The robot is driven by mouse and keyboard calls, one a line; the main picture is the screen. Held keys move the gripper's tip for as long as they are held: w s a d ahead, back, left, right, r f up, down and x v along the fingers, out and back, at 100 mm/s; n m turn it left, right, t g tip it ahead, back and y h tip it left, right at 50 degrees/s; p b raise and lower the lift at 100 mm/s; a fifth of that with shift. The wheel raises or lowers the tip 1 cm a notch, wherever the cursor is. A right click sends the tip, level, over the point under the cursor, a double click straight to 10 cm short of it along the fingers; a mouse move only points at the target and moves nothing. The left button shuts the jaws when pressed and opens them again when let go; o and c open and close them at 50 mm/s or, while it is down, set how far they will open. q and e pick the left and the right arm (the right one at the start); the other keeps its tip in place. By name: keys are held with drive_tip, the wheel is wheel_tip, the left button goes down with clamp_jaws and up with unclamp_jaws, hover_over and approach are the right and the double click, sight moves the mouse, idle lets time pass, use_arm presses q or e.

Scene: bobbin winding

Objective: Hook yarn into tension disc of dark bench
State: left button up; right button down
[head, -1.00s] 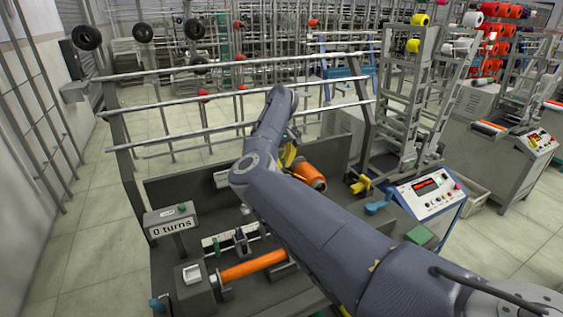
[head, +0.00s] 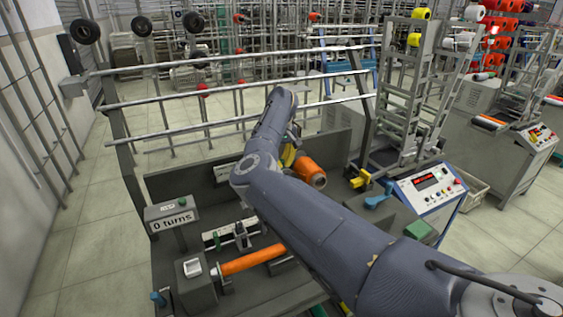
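The dark bench (head: 163,258) fills the middle of the head view. My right arm reaches across it from the lower right. Its gripper (head: 289,152) is near the bench's back panel and mostly hidden behind my own arm; its fingertips cannot be made out. An orange yarn package (head: 311,171) lies just right of the gripper; contact cannot be told. An orange bobbin (head: 252,260) lies across the front of the bench. No yarn strand or tension disc can be clearly made out. My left gripper is out of view.
A counter box reading "0 turns" (head: 172,219) stands at the bench's left. Metal rails (head: 190,94) run behind the bench. A control panel (head: 429,185) and a yellow fitting (head: 361,181) are at the right. Open floor (head: 85,245) lies to the left.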

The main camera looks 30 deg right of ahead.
drive_tip(key=shift+a, duration=0.2)
idle(0.4)
drive_tip(key=shift+w+a+r, duration=0.1)
drive_tip(key=shift+w+a, duration=0.05)
drive_tip(key=shift+a, duration=1)
drive_tip(key=shift+w+a, duration=0.15)
drive_tip(key=shift+a, duration=1)
drive_tip(key=shift+r, duration=0.15)
drive_tip(key=r, duration=0.2)
drive_tip(key=a+r, duration=0.1)
drive_tip(key=r, duration=0.1)
drive_tip(key=shift+r, duration=0.2)
drive_tip(key=shift+w, duration=0.1)
